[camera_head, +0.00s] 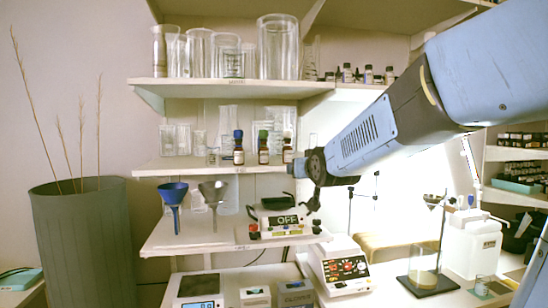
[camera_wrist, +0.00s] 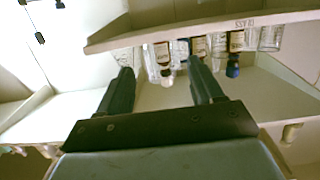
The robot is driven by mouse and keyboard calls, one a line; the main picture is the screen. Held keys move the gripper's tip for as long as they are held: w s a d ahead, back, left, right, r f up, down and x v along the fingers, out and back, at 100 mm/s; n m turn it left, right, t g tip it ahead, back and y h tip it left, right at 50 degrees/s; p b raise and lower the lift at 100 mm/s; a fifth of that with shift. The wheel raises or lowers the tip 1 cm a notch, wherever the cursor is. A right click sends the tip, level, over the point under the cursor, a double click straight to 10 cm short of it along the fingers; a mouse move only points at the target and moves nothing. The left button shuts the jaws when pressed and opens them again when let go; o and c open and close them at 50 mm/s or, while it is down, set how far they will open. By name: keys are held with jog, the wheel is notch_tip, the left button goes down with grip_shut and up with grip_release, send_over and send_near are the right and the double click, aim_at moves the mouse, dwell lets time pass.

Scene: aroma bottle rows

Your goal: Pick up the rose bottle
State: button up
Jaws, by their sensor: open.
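Three small brown bottles with pale labels stand in a row on the middle shelf: a blue-capped bottle (camera_head: 238,152), a green-capped bottle (camera_head: 263,152) and a third bottle (camera_head: 287,155) beside my gripper. I cannot read which label says rose. In the wrist view, which is upside down, the row shows as a white-capped bottle (camera_wrist: 162,54), a middle bottle (camera_wrist: 199,48) and the blue-capped bottle (camera_wrist: 236,43). My gripper (camera_wrist: 160,68) is open and empty, its fingertips spread towards the white-capped bottle with a gap left. In the head view my gripper (camera_head: 298,168) is at the shelf's right end.
Clear glassware (camera_head: 229,118) stands behind the bottles. The upper shelf (camera_head: 225,86) holds beakers above. Below, a lower shelf (camera_head: 190,240) carries a blue funnel (camera_head: 173,193) and a device reading OFF (camera_head: 287,221). Open space lies right of the shelf end.

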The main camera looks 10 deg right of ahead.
jog(key=t, duration=0.2)
send_near(289, 152)
jog(key=w, duration=0.5)
jog(key=shift+w+a, duration=0.15)
jog(key=shift+a, duration=0.1)
jog(key=shift+w+d+f, duration=0.1)
jog(key=shift+w, duration=1.15)
jog(key=shift+w+d+f, duration=0.1)
jog(key=shift+w+f, duration=0.05)
jog(key=shift+w, duration=1.1)
jog(key=c, duration=1.1)
jog(key=shift+r, duration=0.15)
